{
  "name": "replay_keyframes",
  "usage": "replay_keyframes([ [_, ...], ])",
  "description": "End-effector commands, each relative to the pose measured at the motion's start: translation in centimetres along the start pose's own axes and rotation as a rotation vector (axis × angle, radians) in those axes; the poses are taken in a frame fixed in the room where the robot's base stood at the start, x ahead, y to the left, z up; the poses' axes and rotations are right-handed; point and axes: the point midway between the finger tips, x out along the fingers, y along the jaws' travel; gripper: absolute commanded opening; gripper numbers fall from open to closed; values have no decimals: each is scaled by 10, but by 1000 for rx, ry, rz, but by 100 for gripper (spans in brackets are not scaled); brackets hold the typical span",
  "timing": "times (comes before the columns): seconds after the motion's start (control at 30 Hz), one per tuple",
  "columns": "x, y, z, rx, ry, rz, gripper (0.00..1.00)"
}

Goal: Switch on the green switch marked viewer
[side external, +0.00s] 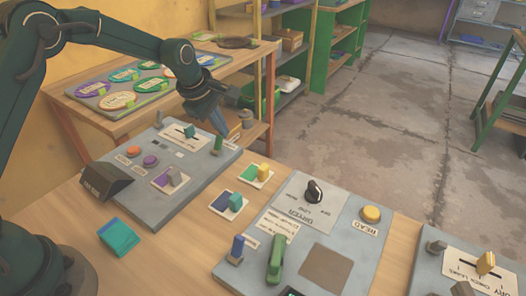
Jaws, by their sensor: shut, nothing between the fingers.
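A small upright green switch (217,145) stands at the right far edge of the grey left panel (190,195). My gripper (221,130) is shut and empty, pointing down just above or at this green switch. I cannot tell whether the tips touch it. A larger green lever (275,257) stands on the grey middle panel (345,240). I cannot read a viewer label beside either green control, and the switch positions are unclear.
The left panel also has a slider (190,131), an orange button (134,151) and a purple button (150,161). A blue switch (237,246), black knob (313,191) and yellow button (371,214) are on the middle panel.

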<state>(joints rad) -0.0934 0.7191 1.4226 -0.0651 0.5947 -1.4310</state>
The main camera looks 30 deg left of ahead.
Motion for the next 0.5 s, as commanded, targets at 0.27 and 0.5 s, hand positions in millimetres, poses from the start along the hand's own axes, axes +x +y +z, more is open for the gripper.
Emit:
replay_keyframes([
  [0.27,3,-7,0,2,0,-25,0],
  [0.5,1,-12,0,2,0,-26,0],
])
